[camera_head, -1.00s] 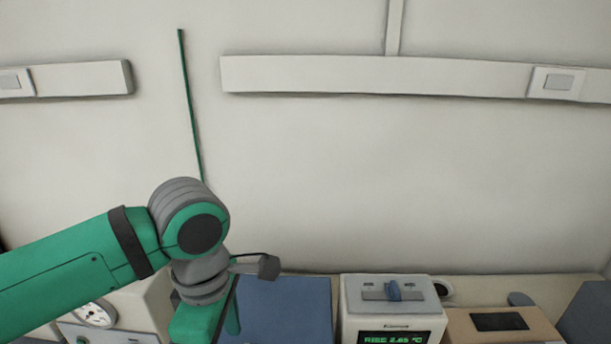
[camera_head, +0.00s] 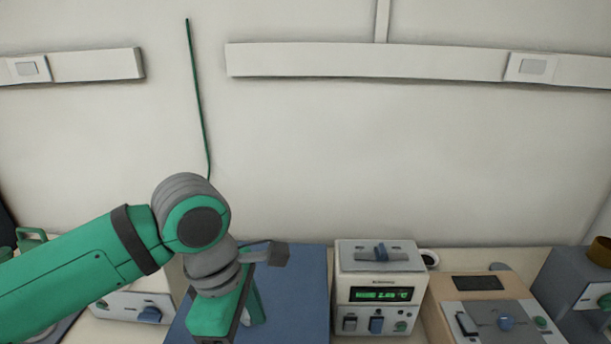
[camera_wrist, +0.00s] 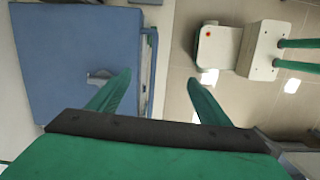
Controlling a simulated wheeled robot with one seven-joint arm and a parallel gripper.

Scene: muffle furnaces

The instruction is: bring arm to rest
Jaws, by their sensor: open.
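My arm is green and grey and reaches in from the left in the head view, bent at a grey joint with its end section pointing down. My gripper (camera_wrist: 159,82) shows in the wrist view with two green fingers spread well apart and nothing between them. It is above the edge of a blue box-like unit (camera_wrist: 75,55) with a small grey handle, and the floor shows to the right. In the head view the fingertips are hidden, and the blue surface (camera_head: 300,300) lies behind and below the arm's end.
A white device with a green display (camera_head: 378,290) stands right of the arm. Right of it is a beige unit with a grey panel (camera_head: 497,318), then a dark grey unit (camera_head: 570,285). A white wall rail (camera_head: 370,65) runs behind.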

